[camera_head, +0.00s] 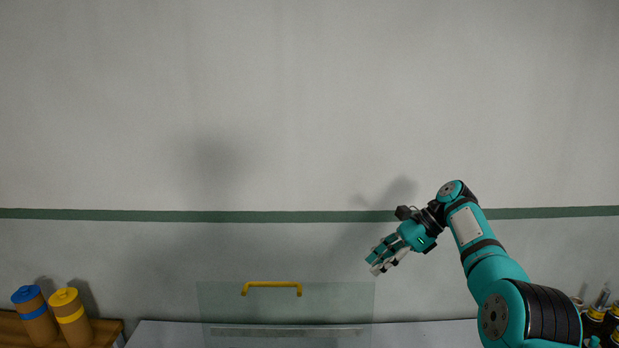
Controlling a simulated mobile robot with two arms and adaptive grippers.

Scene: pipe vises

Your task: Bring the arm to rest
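My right arm comes in from the lower right, teal with black joints. It is raised and bent, and its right gripper (381,264) points down and to the left in front of the wall. The gripper hangs above and to the right of the clear panel's yellow handle, apart from it. I see nothing held between its fingers, but they are too small and angled to tell whether they are open. My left gripper is not in view.
A clear panel (289,308) with a yellow handle (271,284) stands at the bottom centre. Two brown cylinders, one with a blue cap (34,314) and one with a yellow cap (70,315), stand on a wooden surface (107,327) at left. Dark items (597,318) stand at lower right.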

